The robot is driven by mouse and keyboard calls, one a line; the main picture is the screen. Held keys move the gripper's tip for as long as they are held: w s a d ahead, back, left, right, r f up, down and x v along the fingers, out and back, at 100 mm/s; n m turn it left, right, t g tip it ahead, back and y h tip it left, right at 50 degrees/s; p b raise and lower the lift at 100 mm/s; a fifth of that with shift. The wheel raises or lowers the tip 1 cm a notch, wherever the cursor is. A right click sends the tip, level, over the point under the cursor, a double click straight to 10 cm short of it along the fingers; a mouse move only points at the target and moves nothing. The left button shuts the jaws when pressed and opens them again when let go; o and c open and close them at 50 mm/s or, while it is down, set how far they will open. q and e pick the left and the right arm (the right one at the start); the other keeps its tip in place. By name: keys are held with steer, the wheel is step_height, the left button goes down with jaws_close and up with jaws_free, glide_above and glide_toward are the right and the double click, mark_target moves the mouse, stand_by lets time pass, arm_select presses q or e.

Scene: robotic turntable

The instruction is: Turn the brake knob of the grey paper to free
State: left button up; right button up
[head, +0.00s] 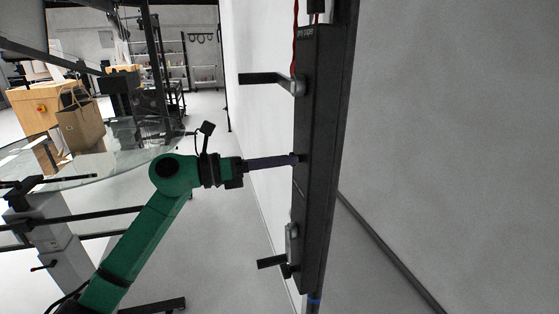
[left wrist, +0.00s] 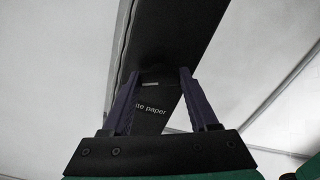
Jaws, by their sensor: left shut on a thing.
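A long black bar (head: 316,130) runs along the white wall, with a small label (head: 306,32) near its upper end that seems to read "grey paper". My left gripper (head: 297,160) reaches the bar about midway along it, below that label. In the left wrist view my left gripper (left wrist: 157,78) has its two fingers shut on a small dark knob (left wrist: 152,76) on the bar. A pale line shows on the knob. Beside it is a label (left wrist: 150,108) whose visible part reads "ite paper"; its start is hidden by a finger. My right gripper is not in view.
Black handles on metal brackets stick out from the bar above (head: 262,78) and below (head: 270,263) my left arm. A red cable (head: 295,40) hangs by the upper one.

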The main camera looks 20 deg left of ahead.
arm_select(q)
steer(key=shift+n+p, duration=2.95)
steer(key=shift+n, duration=3.65)
steer(key=o, duration=1.4)
